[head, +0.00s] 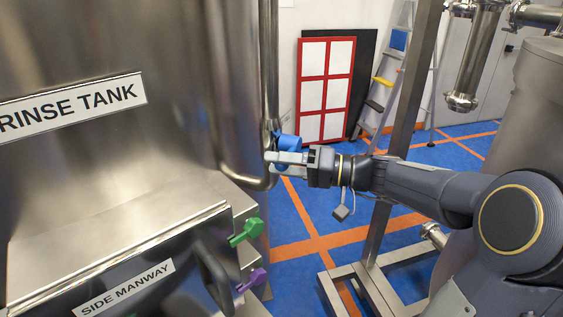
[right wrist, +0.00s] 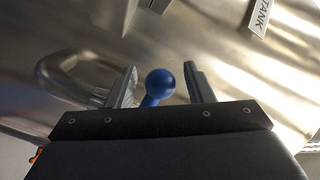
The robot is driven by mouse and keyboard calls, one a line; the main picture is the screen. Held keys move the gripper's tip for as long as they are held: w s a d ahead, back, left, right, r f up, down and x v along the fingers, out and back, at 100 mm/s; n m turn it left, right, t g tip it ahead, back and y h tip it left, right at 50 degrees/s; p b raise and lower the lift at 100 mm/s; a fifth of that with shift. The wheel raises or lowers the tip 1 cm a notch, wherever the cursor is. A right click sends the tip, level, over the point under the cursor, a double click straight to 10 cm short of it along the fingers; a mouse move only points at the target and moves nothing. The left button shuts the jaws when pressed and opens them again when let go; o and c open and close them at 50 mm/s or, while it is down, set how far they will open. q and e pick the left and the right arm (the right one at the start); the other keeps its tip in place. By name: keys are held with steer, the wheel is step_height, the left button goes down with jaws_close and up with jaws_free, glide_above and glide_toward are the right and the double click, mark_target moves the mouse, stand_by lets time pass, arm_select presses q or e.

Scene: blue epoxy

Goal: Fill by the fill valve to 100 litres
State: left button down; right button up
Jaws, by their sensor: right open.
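A blue valve handle (head: 288,142) sits on the vertical steel pipe beside the rinse tank (head: 120,45); I cannot tell from a label whether it is the fill valve. In the right wrist view its round blue knob (right wrist: 160,83) shows between the two open fingers, apart from both as far as I can see. My right gripper (head: 275,159) is open at the blue handle and partly overlaps it in the head view. The fingers also show in the right wrist view (right wrist: 162,90). My left gripper is not in view. No level reading shows.
A green handle (head: 246,232) and a purple handle (head: 251,280) stick out below, right of the side manway (head: 125,290). A steel frame post (head: 400,130) stands behind my right arm. A ladder (head: 390,80) and red-framed panel (head: 325,90) stand at the back wall.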

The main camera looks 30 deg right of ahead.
jaws_close()
